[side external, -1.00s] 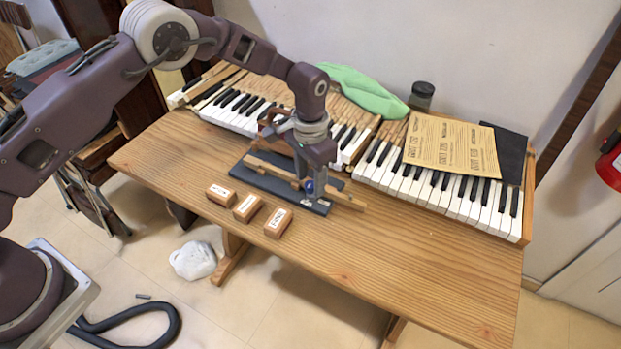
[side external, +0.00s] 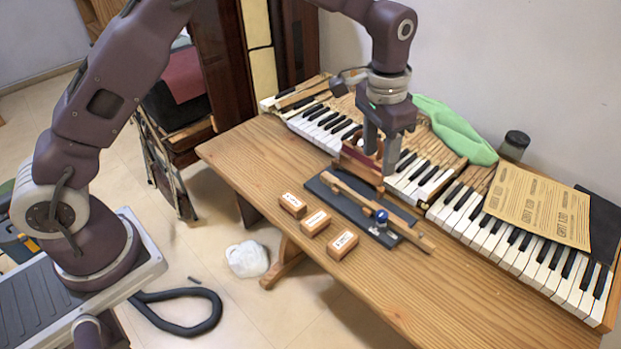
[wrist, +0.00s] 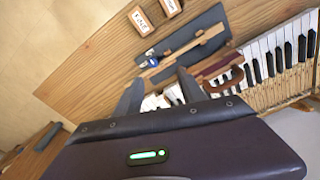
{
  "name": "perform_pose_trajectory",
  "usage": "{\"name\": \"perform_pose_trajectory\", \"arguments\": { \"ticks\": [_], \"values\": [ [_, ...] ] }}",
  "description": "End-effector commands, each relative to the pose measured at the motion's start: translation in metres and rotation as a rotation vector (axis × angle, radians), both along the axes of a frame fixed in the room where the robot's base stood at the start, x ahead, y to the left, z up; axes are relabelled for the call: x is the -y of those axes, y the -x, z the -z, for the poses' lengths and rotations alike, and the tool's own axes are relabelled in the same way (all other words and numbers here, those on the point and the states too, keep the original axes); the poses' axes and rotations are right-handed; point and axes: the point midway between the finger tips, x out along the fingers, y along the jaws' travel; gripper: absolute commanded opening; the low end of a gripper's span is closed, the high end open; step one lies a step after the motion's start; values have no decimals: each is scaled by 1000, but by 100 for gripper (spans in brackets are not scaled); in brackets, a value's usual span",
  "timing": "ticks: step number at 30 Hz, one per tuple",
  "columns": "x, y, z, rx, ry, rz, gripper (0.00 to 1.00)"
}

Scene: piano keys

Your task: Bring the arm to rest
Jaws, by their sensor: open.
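My gripper (side external: 380,174) is open and empty in the side external view, pointing down above the far side of the dark tray. Its two fingers also show spread apart in the wrist view (wrist: 158,92). The dark tray (side external: 322,187) lies on the wooden table (side external: 240,150) and bears a long wooden key stick (side external: 372,205). A small tool with a blue round knob (side external: 381,216) stands at the near end of the stick. A reddish-brown wooden piece (side external: 357,165) is behind the fingers, partly hidden by them. I cannot tell whether the fingers touch it.
Piano keys (side external: 485,232) run along the back, with a printed sheet (side external: 540,207), a green cloth (side external: 455,130) and a dark jar (side external: 514,146) there. Several small labelled wooden blocks (side external: 314,223) stand in front of the tray. The table's front right is clear.

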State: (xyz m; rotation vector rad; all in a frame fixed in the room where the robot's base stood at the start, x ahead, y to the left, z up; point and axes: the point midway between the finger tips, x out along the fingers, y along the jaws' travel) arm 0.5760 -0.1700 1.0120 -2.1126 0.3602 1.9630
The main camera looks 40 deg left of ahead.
Motion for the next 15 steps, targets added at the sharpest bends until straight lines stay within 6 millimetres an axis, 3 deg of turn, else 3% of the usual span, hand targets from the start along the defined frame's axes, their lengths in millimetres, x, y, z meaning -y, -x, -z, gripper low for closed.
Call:
{"name": "perform_pose_trajectory", "arguments": {
  "ticks": [1, 3, 7, 9, 11, 12, 15],
  "values": [
    [-15, 15, -41, 41, 12, -31, 47],
    [-37, 46, -88, 90, 26, -74, 47],
    [-74, 122, -152, 187, 48, -156, 47],
    [-91, 170, -171, 242, 58, -199, 47],
    [-103, 211, -176, 285, 64, -234, 47],
    [-108, 235, -176, 312, 68, -256, 47],
    [-118, 282, -166, 368, 73, -299, 47]
  ]
}}
